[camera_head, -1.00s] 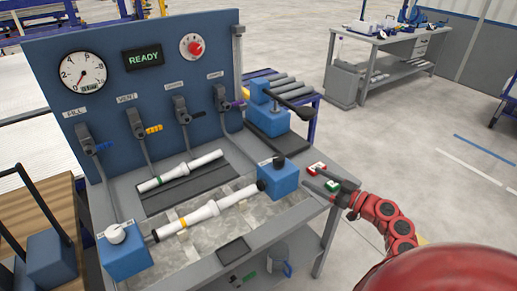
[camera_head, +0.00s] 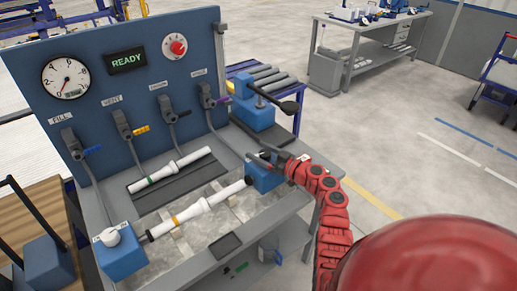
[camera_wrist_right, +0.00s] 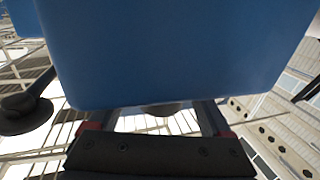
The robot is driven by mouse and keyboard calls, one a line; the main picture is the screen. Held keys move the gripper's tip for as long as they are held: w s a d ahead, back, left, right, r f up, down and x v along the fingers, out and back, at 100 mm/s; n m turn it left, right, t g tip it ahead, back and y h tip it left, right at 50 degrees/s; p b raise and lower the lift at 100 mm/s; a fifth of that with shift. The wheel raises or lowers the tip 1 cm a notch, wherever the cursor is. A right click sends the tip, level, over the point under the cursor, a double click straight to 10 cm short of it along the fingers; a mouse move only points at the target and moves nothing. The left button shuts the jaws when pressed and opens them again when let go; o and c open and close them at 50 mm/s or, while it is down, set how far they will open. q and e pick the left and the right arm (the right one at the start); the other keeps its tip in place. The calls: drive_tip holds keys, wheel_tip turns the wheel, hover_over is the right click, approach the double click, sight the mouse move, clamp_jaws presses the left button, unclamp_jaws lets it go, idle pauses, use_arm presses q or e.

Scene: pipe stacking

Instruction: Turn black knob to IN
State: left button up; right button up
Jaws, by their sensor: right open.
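The right blue block (camera_head: 263,181) sits at the right end of the workbench, at the end of a white pipe with a yellow band (camera_head: 195,210). My right gripper (camera_head: 262,158) is open, with its fingers over the top of this block. The black knob on that block is largely hidden by the fingers in the head view, so its setting cannot be read. In the right wrist view a large blue surface (camera_wrist_right: 170,50) fills the top, and a small dark rounded part (camera_wrist_right: 166,108) shows between the open fingers. My left gripper is not in view.
A white knob (camera_head: 112,237) tops the left blue block (camera_head: 122,262). A second pipe with a green band (camera_head: 170,172) lies on a dark tray behind. A panel with levers, a gauge and a READY display (camera_head: 126,60) stands at the back. A black-handled lever press (camera_head: 258,110) stands behind my gripper.

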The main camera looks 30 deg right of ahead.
drive_tip(key=shift+w+a, duration=0.15)
drive_tip(key=shift+w, duration=0.15)
clamp_jaws()
idle(0.3)
